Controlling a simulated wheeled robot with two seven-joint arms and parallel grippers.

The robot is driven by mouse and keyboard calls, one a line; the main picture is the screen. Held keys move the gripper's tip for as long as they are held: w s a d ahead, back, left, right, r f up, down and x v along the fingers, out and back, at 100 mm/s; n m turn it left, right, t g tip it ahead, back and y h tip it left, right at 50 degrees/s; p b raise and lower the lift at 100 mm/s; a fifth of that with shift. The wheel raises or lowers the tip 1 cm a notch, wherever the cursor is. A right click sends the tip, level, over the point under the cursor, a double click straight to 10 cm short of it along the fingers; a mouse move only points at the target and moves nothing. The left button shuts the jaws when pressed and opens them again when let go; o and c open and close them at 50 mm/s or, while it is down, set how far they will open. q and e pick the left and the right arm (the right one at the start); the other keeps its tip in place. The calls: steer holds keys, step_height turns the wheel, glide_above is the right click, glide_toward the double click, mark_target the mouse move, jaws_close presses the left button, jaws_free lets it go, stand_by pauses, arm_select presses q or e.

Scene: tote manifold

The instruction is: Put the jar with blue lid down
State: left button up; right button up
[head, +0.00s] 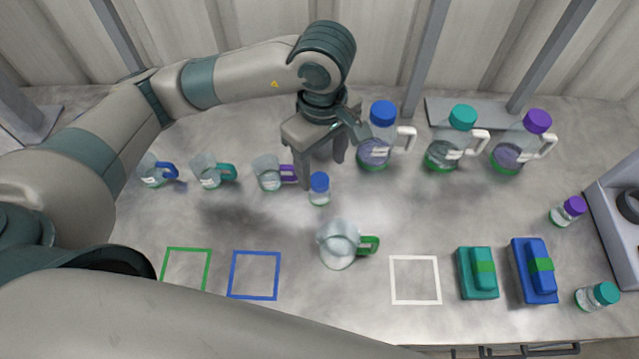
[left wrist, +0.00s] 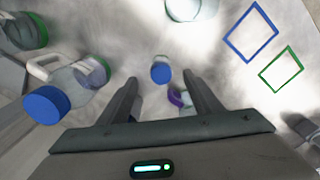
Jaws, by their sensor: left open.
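The small clear jar with blue lid (head: 319,189) stands upright on the grey table, near the middle. It also shows in the left wrist view (left wrist: 160,70), just beyond the fingertips and in line with the gap between them. My left gripper (head: 321,170) is open, pointing down, just behind the jar in the head view. Its two fingers also show in the left wrist view (left wrist: 160,79), apart with nothing held between them. The jar looks clear of both fingers. My right gripper is not in view.
A purple-handled mug (head: 268,174) stands close left of the gripper, a blue-lidded pitcher (head: 376,150) close right. A green-handled jug (head: 338,245) stands in front. Green (head: 187,249), blue (head: 254,252) and white (head: 414,257) outlined squares are empty. Teal (head: 477,273) and blue (head: 534,271) blocks lie right.

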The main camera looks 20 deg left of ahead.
mark_target(319, 180)
arm_select(q)
steer(key=shift+f, duration=0.55)
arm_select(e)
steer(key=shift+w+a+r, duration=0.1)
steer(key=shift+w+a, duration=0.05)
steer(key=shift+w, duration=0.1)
arm_select(q)
steer(key=shift+f, duration=0.15)
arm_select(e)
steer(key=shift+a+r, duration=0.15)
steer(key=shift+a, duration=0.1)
arm_select(q)
steer(key=shift+a+f+p, duration=0.2)
steer(key=shift+f+p, duration=0.55)
steer(key=shift+f, duration=0.05)
steer(key=shift+a+f+p, duration=0.1)
steer(key=shift+f+p, duration=0.3)
steer(key=shift+f, duration=1.25)
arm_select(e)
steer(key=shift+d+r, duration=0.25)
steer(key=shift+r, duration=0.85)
arm_select(q)
steer(key=shift+c, duration=0.4)
